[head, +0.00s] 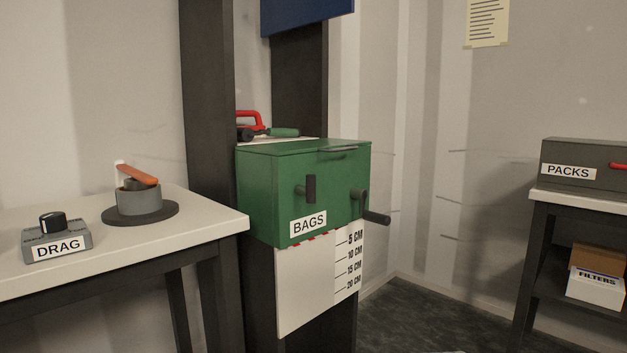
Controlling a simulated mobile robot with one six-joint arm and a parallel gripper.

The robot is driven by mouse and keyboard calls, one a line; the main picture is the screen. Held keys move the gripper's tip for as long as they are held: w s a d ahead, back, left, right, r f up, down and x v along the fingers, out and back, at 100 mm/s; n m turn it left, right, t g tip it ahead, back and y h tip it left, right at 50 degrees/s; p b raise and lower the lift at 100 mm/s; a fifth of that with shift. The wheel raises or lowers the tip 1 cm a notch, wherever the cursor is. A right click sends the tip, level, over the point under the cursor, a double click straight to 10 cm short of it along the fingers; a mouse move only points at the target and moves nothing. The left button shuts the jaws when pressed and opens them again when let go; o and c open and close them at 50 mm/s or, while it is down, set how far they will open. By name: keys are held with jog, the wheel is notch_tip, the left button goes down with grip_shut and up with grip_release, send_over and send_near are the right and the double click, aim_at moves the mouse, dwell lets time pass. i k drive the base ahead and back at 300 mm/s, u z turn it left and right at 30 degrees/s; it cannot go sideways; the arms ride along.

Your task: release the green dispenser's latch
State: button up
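The green dispenser (270,190) labelled BAGS stands against a dark post in the middle of the head view. Its front carries a dark upright handle (311,188), and a dark crank (372,208) sits to the right of it. A thin dark bar (338,150) lies along the upper edge of the lid. I cannot tell for sure which of these parts is the latch. The lid looks closed. A white panel (305,285) with a centimetre scale hangs below the box. My gripper is not in view.
A white-topped table (215,222) at left bears a grey DRAG knob box (56,243) and a round grey device (140,202) with an orange lever. A red-handled tool (252,122) lies behind the dispenser. A PACKS box (590,155) stands on the right bench. Open floor (420,318) lies between.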

aim_at(308, 191)
jog(key=u, duration=1.45)
jog(key=k, duration=1.1)
jog(key=z, duration=1)
jog(key=i, duration=1)
jog(key=z, duration=0.05)
